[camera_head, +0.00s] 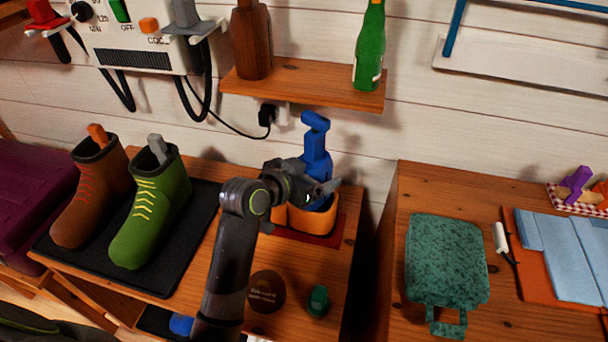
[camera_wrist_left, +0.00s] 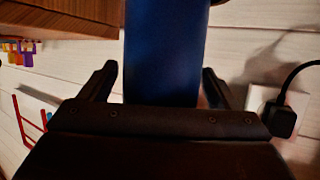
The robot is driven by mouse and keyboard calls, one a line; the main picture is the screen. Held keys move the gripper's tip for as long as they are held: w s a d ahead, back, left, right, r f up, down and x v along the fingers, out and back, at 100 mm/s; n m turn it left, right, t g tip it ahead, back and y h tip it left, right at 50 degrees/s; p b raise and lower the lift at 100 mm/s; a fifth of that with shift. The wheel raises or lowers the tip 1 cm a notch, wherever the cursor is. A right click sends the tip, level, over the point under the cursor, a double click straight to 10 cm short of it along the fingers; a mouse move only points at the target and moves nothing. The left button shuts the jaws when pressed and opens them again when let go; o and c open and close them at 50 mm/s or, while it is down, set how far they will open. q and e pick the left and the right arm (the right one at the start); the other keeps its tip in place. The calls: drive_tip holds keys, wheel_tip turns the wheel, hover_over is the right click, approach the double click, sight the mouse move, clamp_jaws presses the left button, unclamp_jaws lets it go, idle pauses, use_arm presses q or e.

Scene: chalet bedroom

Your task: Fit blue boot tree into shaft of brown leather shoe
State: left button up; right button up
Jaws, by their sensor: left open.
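The blue boot tree (camera_head: 314,146) stands upright in an orange holder (camera_head: 297,219) on the wooden bench. My left gripper (camera_head: 316,189) is open at the tree's lower part. In the left wrist view the blue boot tree (camera_wrist_left: 166,50) rises between the two spread fingers (camera_wrist_left: 160,82), with a gap visible on each side. The brown boot (camera_head: 86,205) with red laces stands upright on a black tray at the left; an orange piece (camera_head: 98,134) sticks up from its shaft. The right gripper is not in view.
A green boot (camera_head: 150,215) with a grey piece in its shaft stands beside the brown one on the black tray (camera_head: 193,238). A shelf (camera_head: 300,84) with bottles hangs above the holder. A round brown tin (camera_head: 266,291) and a small green object (camera_head: 318,300) lie in front.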

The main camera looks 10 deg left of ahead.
use_arm(q)
drive_tip(key=p+v, duration=0.1)
drive_tip(key=v, duration=1.1)
drive_tip(key=shift+a, duration=0.1)
